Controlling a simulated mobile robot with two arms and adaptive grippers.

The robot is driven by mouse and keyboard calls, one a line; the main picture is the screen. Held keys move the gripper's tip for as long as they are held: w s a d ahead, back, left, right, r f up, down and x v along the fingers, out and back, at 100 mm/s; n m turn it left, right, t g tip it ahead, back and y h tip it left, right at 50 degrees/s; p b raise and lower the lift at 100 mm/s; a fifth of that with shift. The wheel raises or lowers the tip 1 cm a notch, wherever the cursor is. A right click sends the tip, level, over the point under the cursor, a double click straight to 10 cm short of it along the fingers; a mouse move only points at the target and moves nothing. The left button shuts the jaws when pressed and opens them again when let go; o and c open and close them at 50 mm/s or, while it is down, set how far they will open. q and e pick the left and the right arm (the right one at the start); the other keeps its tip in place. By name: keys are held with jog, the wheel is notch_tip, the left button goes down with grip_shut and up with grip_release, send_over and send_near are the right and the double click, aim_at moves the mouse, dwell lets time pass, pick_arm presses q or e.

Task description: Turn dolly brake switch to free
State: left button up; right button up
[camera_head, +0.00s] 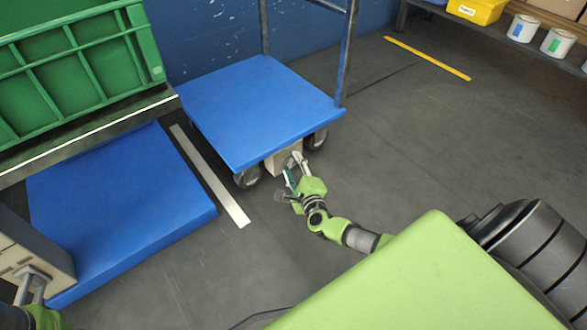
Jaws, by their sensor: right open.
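The blue dolly (258,105) stands on the floor with dark upright handle posts at its far side and black wheels below. A beige box (283,161) hangs under its near edge, between the wheels; it appears to hold the brake switch, which my gripper hides. My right gripper (291,168) is open in front of this box, close to its face; I cannot tell whether it touches. My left gripper (30,285) is at the lower left edge, in front of another beige box, partly cut off; its fingers are too unclear to tell their state.
A second blue platform (120,190) lies left, below a shelf with a green crate (75,70). A pale strip (210,177) runs on the floor between the platforms. A rack with a yellow bin (474,10) and white cans (523,28) stands top right. The floor on the right is clear.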

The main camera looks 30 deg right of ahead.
jog(key=c, duration=1.1)
